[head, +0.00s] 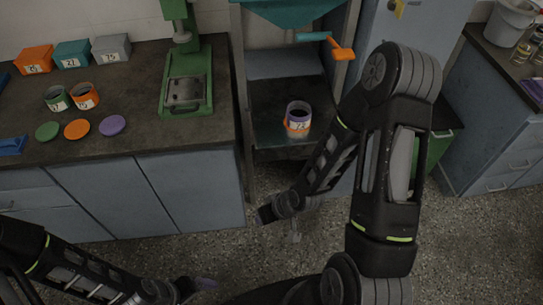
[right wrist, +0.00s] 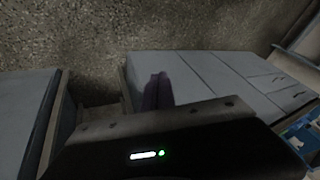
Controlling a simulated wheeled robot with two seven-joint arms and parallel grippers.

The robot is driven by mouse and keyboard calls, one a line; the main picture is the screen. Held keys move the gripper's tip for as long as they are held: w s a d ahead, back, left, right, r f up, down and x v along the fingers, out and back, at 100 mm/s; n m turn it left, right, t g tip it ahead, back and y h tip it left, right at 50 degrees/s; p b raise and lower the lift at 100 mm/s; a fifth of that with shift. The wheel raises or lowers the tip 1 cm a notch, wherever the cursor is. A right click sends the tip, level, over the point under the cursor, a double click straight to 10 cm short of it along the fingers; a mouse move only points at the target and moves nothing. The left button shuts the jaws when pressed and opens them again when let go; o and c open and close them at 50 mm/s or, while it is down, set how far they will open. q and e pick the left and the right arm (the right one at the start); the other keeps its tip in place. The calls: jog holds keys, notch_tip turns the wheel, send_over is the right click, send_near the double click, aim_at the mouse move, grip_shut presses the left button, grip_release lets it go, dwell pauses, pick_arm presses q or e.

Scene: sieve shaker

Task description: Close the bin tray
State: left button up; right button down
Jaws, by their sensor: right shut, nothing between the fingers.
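A dark tray-like shelf (head: 268,122) sits low in the grey cabinet under a teal hopper (head: 295,12); I take it for the bin tray, but cannot tell how far it is out. A container (head: 298,118) with a purple rim and an orange label stands upright on it. My right gripper (head: 262,215) is in front of and below the tray, apart from it, over the floor. In the right wrist view its fingers (right wrist: 157,92) are together and empty. My left gripper (head: 203,284) is low at the bottom of the head view, its fingers too small to read.
A workbench (head: 140,130) at left carries a green press (head: 186,85), coloured bins, small cups and lids. A blue-grey cabinet stands right of the hopper, with a green bin (head: 436,145) partly behind my right arm. Speckled floor (head: 200,250) is open in front.

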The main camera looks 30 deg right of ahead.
pick_arm(q)
jog(key=r+p, duration=0.4)
jog(key=r, duration=0.1)
jog(key=shift+s+a, duration=0.2)
jog(key=shift+a, duration=0.05)
pick_arm(e)
jog(key=w+d+r+n+t+h, duration=0.1)
jog(key=w+d+r+n+t, duration=0.1)
jog(key=d+r+n, duration=1)
notch_tip(320, 180, up, 3)
jog(key=shift+w+d+f+n+t, duration=0.1)
jog(key=shift+w+d+n+t, duration=0.25)
jog(key=shift+w, duration=0.3)
pick_arm(q)
jog(key=shift+f+b, duration=0.3)
jog(key=shift+f, duration=0.15)
pick_arm(e)
jog(key=shift+w+a+f, duration=0.1)
jog(key=shift+w+f, duration=1.2)
jog(key=shift+w, duration=0.3)
jog(key=shift+w+a+f, duration=0.15)
jog(key=shift+w+f, duration=1.2)
jog(key=shift+w, duration=0.2)
jog(key=shift+w+a+f, duration=0.1)
jog(key=shift+w+f, duration=1.2)
jog(key=shift+w, duration=0.3)
